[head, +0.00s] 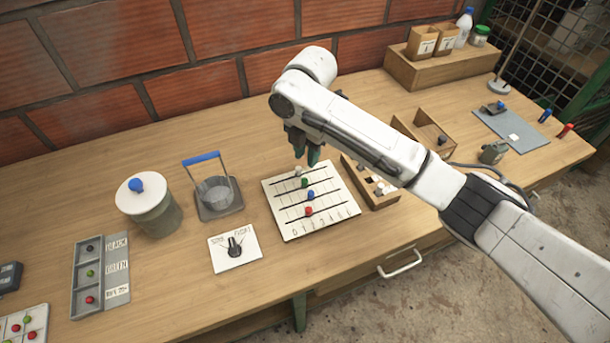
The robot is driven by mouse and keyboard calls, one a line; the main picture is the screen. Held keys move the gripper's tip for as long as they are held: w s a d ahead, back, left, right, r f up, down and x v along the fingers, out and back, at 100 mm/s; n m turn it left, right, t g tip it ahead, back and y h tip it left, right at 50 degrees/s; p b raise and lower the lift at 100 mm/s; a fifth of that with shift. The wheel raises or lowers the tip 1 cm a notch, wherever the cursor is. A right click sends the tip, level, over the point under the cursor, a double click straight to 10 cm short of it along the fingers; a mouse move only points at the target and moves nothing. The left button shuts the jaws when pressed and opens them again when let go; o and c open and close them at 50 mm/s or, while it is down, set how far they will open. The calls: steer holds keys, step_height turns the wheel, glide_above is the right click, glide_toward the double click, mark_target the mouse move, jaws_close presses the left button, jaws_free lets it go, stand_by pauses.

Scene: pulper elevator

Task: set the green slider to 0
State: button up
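The white slider board (334,222) lies on the bench in the middle of the head view. It has dark tracks and a row of digits along its near edge, with 0 at the left. The green slider knob (304,183) sits on the second track from the back, near mid-track and away from the left end. The white knob (298,170) is behind it; the blue knob (310,195) and red knob (309,211) are nearer. My gripper (306,156) points down above the board's back edge, near the white and green knobs. Its finger gap is unclear.
A wooden box with pegs (370,190) stands close to the board's right. A dial plate (235,248) and a grey stand with a blue handle (218,203) are to the left.

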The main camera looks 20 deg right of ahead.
mark_target(305, 180)
step_height(305, 180, down, 9)
steer(key=shift+w+a+f, duration=0.1)
steer(key=shift+w, duration=0.05)
stand_by(0.4)
jaws_close()
stand_by(0.3)
